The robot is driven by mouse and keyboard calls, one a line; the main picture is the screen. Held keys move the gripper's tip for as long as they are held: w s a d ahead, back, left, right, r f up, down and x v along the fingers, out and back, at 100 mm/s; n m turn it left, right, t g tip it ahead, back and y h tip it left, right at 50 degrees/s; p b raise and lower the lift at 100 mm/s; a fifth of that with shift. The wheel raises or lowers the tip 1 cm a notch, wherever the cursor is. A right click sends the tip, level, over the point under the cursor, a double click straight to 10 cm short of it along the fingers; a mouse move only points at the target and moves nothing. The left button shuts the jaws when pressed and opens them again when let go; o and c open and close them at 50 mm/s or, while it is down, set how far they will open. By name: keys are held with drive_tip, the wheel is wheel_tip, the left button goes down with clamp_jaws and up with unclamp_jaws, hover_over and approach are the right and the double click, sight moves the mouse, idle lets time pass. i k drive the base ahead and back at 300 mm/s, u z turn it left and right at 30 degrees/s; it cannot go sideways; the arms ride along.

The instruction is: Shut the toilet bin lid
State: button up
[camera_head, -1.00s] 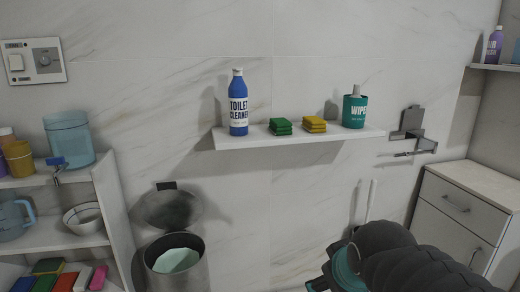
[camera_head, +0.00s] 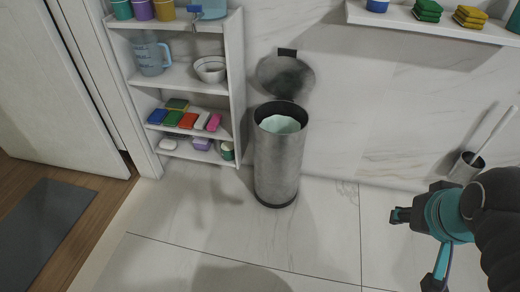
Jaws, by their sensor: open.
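The toilet bin (camera_head: 277,165) is a tall grey metal cylinder standing on the floor against the wall, in the middle of the head view. Its round lid (camera_head: 286,76) stands up, tilted back toward the wall, so the bin is open. A pale green liner (camera_head: 280,124) shows inside. My gripper (camera_head: 412,248) is at the lower right, open and empty, well apart from the bin and to its right.
A white shelf unit (camera_head: 238,75) with sponges, a bowl and a jug stands just left of the bin. A wall shelf (camera_head: 440,24) is above right. A toilet brush holder (camera_head: 466,167) stands near my arm. The tiled floor (camera_head: 210,235) in front is clear.

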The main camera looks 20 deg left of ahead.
sight(285, 76)
drive_tip(key=u, duration=0.85)
drive_tip(key=k, duration=0.55)
drive_tip(key=z, duration=1.1)
